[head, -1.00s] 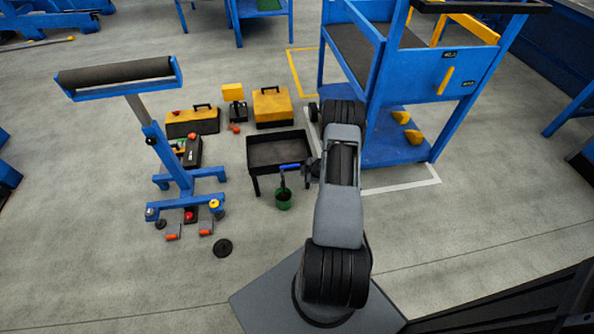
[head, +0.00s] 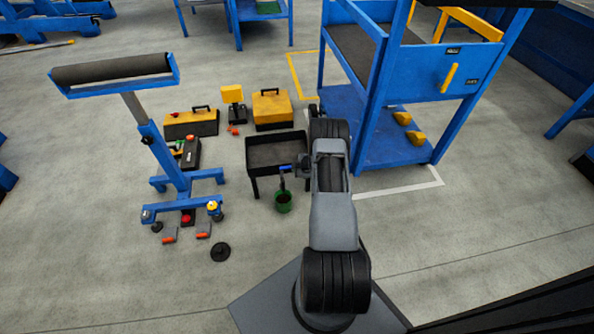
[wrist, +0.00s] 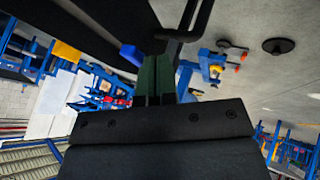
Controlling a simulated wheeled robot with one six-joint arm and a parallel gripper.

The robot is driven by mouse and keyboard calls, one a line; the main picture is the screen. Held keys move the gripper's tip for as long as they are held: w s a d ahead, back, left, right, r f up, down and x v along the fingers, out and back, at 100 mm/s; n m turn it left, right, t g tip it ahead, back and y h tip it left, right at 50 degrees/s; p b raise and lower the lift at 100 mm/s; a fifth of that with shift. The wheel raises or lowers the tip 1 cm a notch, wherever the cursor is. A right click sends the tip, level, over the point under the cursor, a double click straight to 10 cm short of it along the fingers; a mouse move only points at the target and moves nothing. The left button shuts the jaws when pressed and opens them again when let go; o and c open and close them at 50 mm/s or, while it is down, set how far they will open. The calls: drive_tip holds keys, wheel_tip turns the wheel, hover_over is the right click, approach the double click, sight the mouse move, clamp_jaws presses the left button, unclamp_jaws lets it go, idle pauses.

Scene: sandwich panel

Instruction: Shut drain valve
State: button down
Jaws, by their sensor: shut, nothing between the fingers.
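The drain valve's blue handle (head: 286,167) shows at the front edge of a black tray on legs (head: 262,163), above a green bucket (head: 284,204). A dark pipe drops from the valve toward the bucket. My gripper (head: 300,168) is just right of the handle and hides its right end. In the wrist view my gripper (wrist: 155,78) is shut and empty, its green fingers together. The blue handle (wrist: 130,54) is just left of the fingertips there, and the dark pipe (wrist: 188,28) is just beyond them. I cannot tell whether the fingers touch the handle.
A blue cart (head: 418,72) stands close on the right of my arm. A blue roller stand (head: 151,140) is at the left. Yellow-and-black toolboxes (head: 272,107) sit behind the tray. A black disc (head: 220,252) lies on the floor. The floor in front of the bucket is clear.

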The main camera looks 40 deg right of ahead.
drive_tip(key=shift+w+d, duration=0.15)
idle(0.4)
drive_tip(key=shift+s+a, duration=0.5)
drive_tip(key=shift+a, duration=0.15)
drive_tip(key=shift+s, duration=0.1)
